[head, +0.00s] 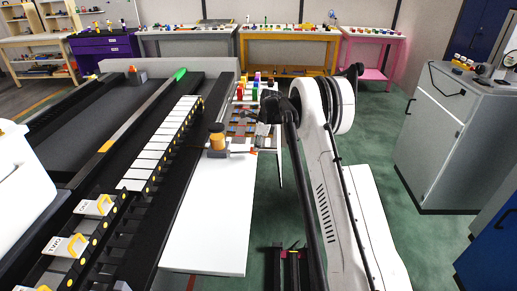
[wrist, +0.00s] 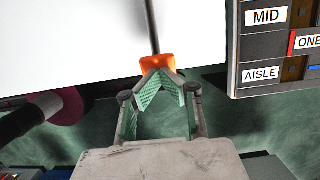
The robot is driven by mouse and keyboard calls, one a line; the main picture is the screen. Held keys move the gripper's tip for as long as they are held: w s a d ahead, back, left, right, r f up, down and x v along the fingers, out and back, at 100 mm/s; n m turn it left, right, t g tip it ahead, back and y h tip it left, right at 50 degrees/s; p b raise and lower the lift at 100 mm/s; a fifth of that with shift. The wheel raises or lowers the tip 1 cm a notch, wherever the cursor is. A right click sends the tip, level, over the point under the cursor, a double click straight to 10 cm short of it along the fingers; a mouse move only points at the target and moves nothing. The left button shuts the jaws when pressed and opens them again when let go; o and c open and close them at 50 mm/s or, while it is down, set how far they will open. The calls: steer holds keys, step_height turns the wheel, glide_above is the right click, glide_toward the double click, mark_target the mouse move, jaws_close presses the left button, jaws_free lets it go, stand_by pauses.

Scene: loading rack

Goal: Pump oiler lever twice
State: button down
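The oiler (head: 217,137) has an amber body and a dark top, and stands upright on a grey base at the far end of a white board. Its lever (head: 243,152) sticks out to the right with an orange-red end. In the wrist view the lever is a grey rod ending in an orange tip (wrist: 157,62). My gripper (wrist: 161,72) has its green-padded fingers drawn together in a peak, with the fingertips at the orange tip. They overlap it in the picture; I cannot tell whether they touch. The oiler body is outside the wrist view.
The white board (head: 212,220) is bare in front of the oiler. A rack with several coloured blocks (head: 255,90) stands behind it. A dark panel labelled MID and AISLE (wrist: 270,45) is right in the wrist view. A conveyor (head: 100,125) runs along the left.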

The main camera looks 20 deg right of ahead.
stand_by(0.3)
steer(key=d+v, duration=0.1)
steer(key=v, duration=1.3)
steer(key=shift+s, duration=0.15)
steer(key=shift+f, duration=0.2)
steer(key=s+a+r+n+t+h+b, duration=0.1)
steer(key=s+a+r+n, duration=0.45)
steer(key=s+r, duration=0.4)
steer(key=s+a+r+n+t+h+b, duration=0.15)
steer(key=s+a+r+n, duration=0.45)
steer(key=s, duration=0.6)
steer(key=s+a+f+n+t, duration=0.1)
steer(key=s+f+n, duration=0.1)
steer(key=s, duration=0.7)
steer(key=s+a+f+n+t, duration=0.1)
steer(key=s+n, duration=0.4)
steer(key=s, duration=0.5)
steer(key=s+a+f+n+t, duration=0.1)
steer(key=s+a+f+n, duration=0.2)
steer(key=s, duration=0.7)
steer(key=shift+a+f+n, duration=0.2)
steer(key=shift+f+n, duration=0.45)
steer(key=shift+f, duration=0.05)
